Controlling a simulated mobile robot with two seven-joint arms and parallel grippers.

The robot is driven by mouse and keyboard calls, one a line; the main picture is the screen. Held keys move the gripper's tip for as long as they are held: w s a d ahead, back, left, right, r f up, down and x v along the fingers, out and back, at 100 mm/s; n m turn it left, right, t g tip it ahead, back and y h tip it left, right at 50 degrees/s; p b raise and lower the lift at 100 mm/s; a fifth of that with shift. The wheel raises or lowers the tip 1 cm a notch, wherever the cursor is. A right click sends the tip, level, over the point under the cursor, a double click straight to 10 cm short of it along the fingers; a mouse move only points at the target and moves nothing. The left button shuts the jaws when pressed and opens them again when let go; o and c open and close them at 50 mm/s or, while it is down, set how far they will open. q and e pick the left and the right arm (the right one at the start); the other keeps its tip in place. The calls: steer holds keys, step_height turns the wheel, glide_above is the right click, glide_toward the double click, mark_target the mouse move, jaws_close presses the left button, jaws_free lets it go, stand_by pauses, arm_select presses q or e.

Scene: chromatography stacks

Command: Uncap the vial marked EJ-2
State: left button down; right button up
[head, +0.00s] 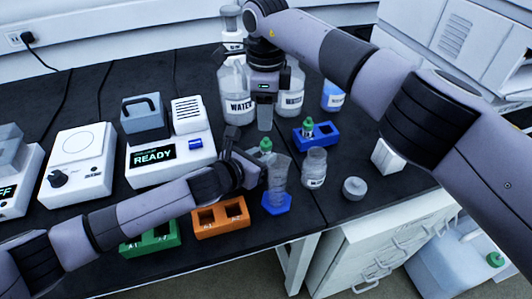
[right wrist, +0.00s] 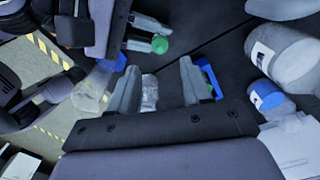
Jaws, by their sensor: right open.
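A green-capped vial (head: 265,146) is at the jaws of my left gripper (head: 256,162), which appears shut on it above the bench; its cap also shows in the right wrist view (right wrist: 160,44). Another green-capped vial (head: 308,127) stands in the blue rack (head: 325,138). No vial marking is readable, so I cannot tell which is EJ-2. My right gripper (head: 265,120) points down, above and behind the held vial. In the right wrist view my right gripper (right wrist: 157,70) is open and empty, its fingers apart, with the held vial beyond them.
A graduated cylinder on a blue base (head: 277,203), an uncapped clear bottle (head: 314,170) and a grey cap (head: 354,188) stand close in front. Wash bottles (head: 235,90) are behind. Orange (head: 221,229) and green (head: 160,243) racks sit at the front. A READY device (head: 172,160) stands left.

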mark_target(268, 139)
steer(key=shift+c, duration=0.7)
steer(key=shift+d+m+y, duration=0.25)
steer(key=shift+m+y, duration=0.05)
steer(key=shift+y, duration=0.2)
steer(key=shift+s+d+r+m+t+y, duration=0.9)
steer(key=shift+d+r+m+y, duration=0.7)
steer(key=shift+d, duration=0.65)
steer(key=x, duration=1.1)
steer(key=shift+s+a+f, duration=0.1)
steer(key=shift+a+f, duration=0.05)
steer(key=shift+f, duration=0.25)
jaws_close()
steer(key=shift+r, duration=0.35)
